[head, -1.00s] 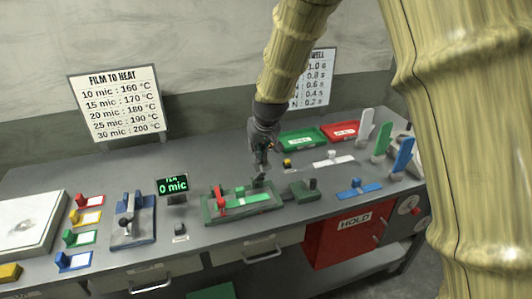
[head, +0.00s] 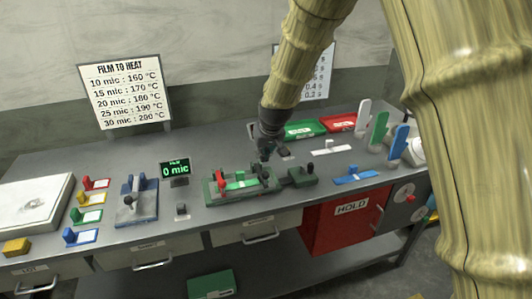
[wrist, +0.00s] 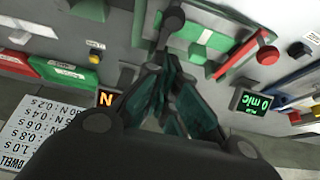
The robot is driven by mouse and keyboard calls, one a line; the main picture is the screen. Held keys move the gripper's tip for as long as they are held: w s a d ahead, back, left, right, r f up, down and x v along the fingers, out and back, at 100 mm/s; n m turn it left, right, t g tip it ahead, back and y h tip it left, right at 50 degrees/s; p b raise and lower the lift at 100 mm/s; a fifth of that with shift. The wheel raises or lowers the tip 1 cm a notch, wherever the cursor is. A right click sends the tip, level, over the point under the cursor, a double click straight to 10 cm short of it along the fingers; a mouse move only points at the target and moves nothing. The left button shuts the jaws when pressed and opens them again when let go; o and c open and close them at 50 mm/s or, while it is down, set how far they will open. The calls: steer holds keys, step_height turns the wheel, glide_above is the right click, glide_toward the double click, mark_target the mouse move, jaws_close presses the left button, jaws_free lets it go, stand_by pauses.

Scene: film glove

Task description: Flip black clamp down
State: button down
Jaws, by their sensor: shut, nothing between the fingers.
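The green fixture (head: 213,199) sits on the grey bench and holds a light green strip (head: 240,184). A red clamp (head: 221,182) stands at its left end. The black clamp (head: 264,173) is at its right end, just below my gripper (head: 265,157). In the wrist view the black clamp's round knob (wrist: 173,18) and arm show just beyond my fingertips (wrist: 165,55), and the red clamp's knob (wrist: 267,55) is to the right. My fingers are shut and empty. I cannot tell whether they touch the black clamp, or its exact tilt.
A small green block with a black knob (head: 303,175) adjoins the fixture's right side. A display (head: 175,169) reads 0 mic at left.

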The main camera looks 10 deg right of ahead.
steer(key=shift+w+r, duration=0.1)
steer(key=shift+w+a+f, duration=0.1)
steer(key=shift+w+f, duration=0.15)
steer(key=shift+w, duration=0.25)
steer(key=s+d+r, duration=0.1)
steer(key=s+r, duration=0.5)
steer(key=s, duration=0.3)
steer(key=shift+s+d+r, duration=0.25)
steer(key=shift+s, duration=0.05)
stand_by(0.5)
